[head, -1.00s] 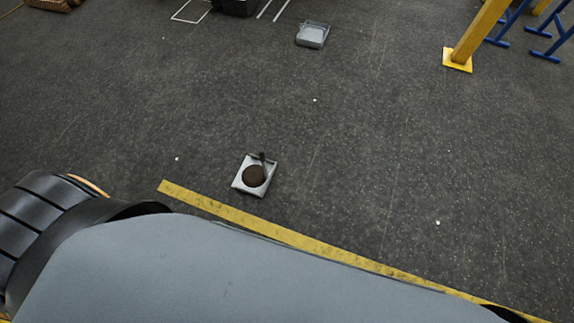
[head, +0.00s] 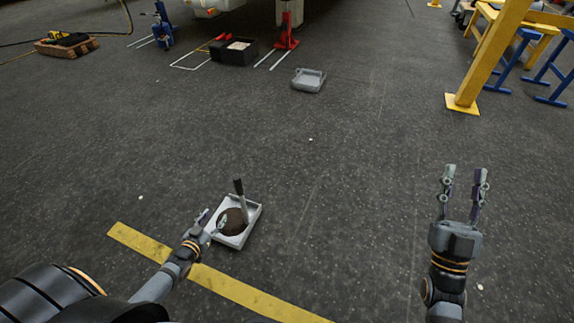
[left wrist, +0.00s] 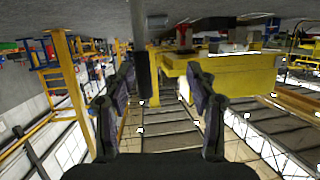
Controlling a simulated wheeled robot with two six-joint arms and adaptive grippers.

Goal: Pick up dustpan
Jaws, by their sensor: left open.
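The dustpan (head: 252,212) is a light grey, shallow, square pan on the dark floor. It has a dark upright handle (head: 239,190) and a round brown heap (head: 233,222) in it. My left gripper (head: 214,217) is open at the pan's left side, close to the heap and handle. In the left wrist view, which looks upside down, a dark upright bar, apparently the handle (left wrist: 143,75), shows between the open fingers (left wrist: 158,85); I cannot tell whether they touch it. My right gripper (head: 465,170) is open and empty, well to the right.
A second grey pan or tray (head: 308,80) lies farther back. A yellow floor stripe (head: 250,297) runs just in front of the dustpan. A yellow post (head: 488,55) and blue stands (head: 515,62) are at the back right. A black box (head: 236,52) and red jack (head: 286,38) stand behind. The middle floor is clear.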

